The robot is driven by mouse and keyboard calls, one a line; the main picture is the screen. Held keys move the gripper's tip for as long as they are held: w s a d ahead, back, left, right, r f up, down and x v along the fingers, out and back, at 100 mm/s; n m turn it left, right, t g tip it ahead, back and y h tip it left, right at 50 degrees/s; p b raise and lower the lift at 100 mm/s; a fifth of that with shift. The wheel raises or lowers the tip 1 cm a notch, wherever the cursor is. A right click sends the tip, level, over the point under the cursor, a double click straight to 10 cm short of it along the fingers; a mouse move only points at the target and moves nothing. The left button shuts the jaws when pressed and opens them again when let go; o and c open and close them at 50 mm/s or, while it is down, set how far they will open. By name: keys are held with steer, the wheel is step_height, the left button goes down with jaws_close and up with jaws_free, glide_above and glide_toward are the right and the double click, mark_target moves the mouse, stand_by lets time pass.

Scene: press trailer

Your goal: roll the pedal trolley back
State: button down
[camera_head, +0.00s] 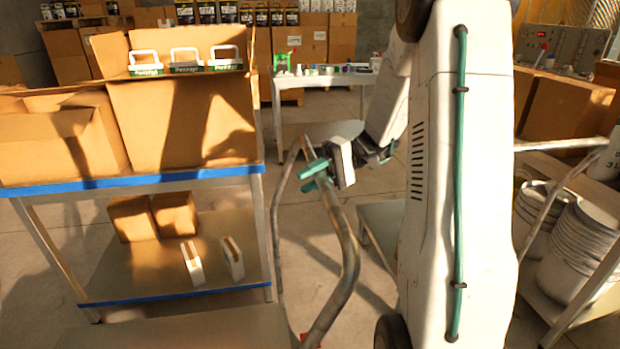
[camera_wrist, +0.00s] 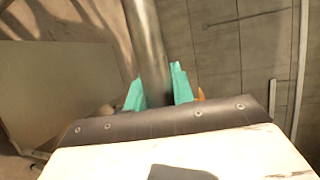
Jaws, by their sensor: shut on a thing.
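The trolley's handle (camera_head: 349,250) is a bent, worn metal tube standing up in the lower middle of the head view. Its flat grey deck (camera_head: 190,332) shows at the bottom left and is cut off by the frame edge. A small bit of red shows low by the handle's foot. My gripper (camera_head: 316,175) has teal fingers and is shut on the upper part of the handle. In the wrist view the tube (camera_wrist: 150,45) runs between the two teal fingertips of my gripper (camera_wrist: 160,90). The trolley's wheels are hidden.
A blue-edged shelf rack (camera_head: 150,180) with cardboard boxes stands close on the left. A table (camera_head: 325,80) with small items stands behind. On the right are stacked white basins (camera_head: 575,250) and another metal handle (camera_head: 560,185). Some bare floor (camera_head: 310,235) shows around the handle.

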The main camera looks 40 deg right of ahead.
steer(key=c, duration=1.2)
jaws_free()
steer(key=d, duration=0.2)
steer(key=d+r, duration=0.1)
steer(key=d, duration=0.4)
steer(key=shift+s+d+r, duration=0.2)
steer(key=shift+d, duration=0.15)
